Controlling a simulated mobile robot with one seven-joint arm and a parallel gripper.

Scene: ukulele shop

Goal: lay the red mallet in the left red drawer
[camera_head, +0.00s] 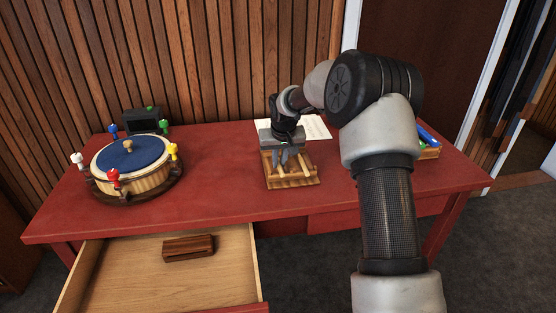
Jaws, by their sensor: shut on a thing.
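My gripper (279,157) points down over a small wooden tray (293,185) on the red table. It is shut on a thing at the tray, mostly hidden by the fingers. Light wooden sticks (304,166) show in the tray beside the fingers. I cannot make out a red mallet head there. The left drawer (117,286) is pulled well open below the table and has a pale wooden inside. A dark brown wooden block (189,248) lies in it, towards the back, with bare floor around it.
A round blue-topped drum (128,157) with coloured pegs stands at the table's left, before a dark box (146,121). White paper (316,127) lies behind the tray. Blue and green things (428,138) sit at the right, behind my arm. The right drawer (334,222) is closed.

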